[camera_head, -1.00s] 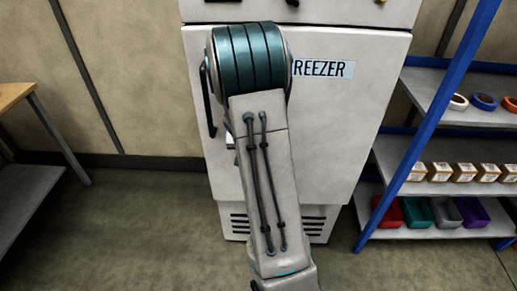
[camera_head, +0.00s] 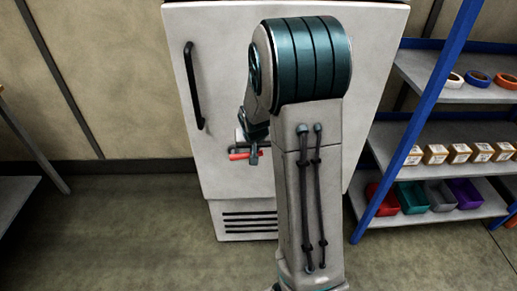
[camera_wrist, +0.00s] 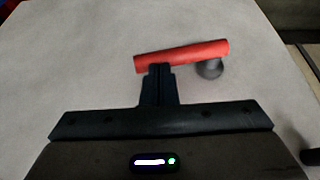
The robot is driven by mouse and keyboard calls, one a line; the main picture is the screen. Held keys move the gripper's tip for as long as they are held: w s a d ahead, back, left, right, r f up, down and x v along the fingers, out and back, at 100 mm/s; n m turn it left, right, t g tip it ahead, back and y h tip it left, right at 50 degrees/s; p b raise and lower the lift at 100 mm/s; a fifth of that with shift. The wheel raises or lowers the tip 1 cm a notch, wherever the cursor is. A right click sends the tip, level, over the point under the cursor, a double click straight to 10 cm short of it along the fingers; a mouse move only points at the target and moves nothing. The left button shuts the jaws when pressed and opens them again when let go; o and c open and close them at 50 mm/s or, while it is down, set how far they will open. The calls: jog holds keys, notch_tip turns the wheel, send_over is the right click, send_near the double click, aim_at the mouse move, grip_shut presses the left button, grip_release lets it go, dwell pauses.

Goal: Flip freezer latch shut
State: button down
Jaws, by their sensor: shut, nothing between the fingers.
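The white freezer (camera_head: 222,110) stands ahead with its door flat in its frame as far as I can see. Its red latch lever (camera_head: 238,156) shows low on the door's left side. In the wrist view the red lever (camera_wrist: 190,54) lies nearly level, its right end slightly higher. A dark round pivot (camera_wrist: 209,69) sits under its right part. My gripper (camera_wrist: 160,70) is shut and empty, its fingertips at the left part of the lever's lower edge. I cannot tell whether they touch it. In the head view my arm hides most of the gripper.
A black door handle (camera_head: 193,85) stands out above and left of the latch. A blue-framed shelf (camera_head: 425,145) with bins, boxes and tape rolls is close on the right. A table leg (camera_head: 35,150) shows at far left. The floor (camera_head: 130,220) left of the freezer is clear.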

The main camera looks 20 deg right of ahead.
jog(key=shift+s+d+f+b, duration=0.15)
jog(key=shift+d+f+b, duration=0.15)
jog(key=shift+f+b, duration=0.2)
jog(key=shift+s+d+f+b, duration=0.15)
jog(key=shift+d+f+b, duration=0.1)
jog(key=shift+f+b, duration=0.2)
